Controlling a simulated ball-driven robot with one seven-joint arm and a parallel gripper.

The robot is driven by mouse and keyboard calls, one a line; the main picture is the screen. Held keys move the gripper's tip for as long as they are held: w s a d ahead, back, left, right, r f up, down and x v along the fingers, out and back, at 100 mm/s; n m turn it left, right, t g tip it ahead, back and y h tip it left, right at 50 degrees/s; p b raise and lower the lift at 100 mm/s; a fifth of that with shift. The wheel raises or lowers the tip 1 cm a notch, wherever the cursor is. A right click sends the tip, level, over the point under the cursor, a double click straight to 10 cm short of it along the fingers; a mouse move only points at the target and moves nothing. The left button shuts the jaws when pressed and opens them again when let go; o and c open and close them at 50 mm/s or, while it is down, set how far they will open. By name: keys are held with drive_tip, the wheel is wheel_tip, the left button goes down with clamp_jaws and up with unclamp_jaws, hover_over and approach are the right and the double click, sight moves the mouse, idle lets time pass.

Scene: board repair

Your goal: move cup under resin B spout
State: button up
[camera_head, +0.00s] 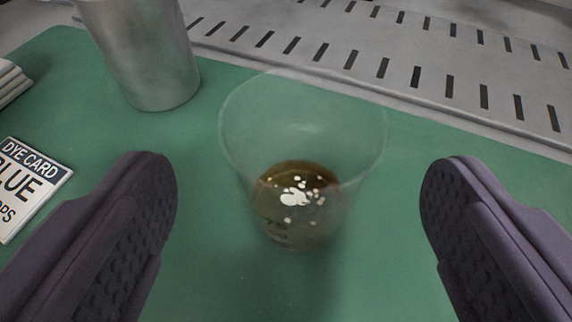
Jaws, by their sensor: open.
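A clear cup (302,140) stands upright on the green mat (380,275) in the middle of the view. A brownish liquid (298,205) with bright white spots on its surface lies in its bottom. My gripper (298,215) is open, with one dark padded finger on each side of the cup. A wide gap separates each finger from the cup wall, and neither finger touches it. No resin B spout can be made out in this view.
A grey metal cylinder (148,55) stands behind the cup to the left. A dye card (28,185) reading "BLUE" lies at the left edge, near a white stack (10,82). A slotted grey metal panel (400,60) runs along the back.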

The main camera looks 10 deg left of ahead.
sight(303, 200)
drive_tip(key=x, duration=0.3)
drive_tip(key=shift+w+f+b, duration=0.1)
drive_tip(key=shift+f+b, duration=0.1)
drive_tip(key=shift+b, duration=0.15)
drive_tip(key=c, duration=1.2)
drive_tip(key=shift+r, duration=0.1)
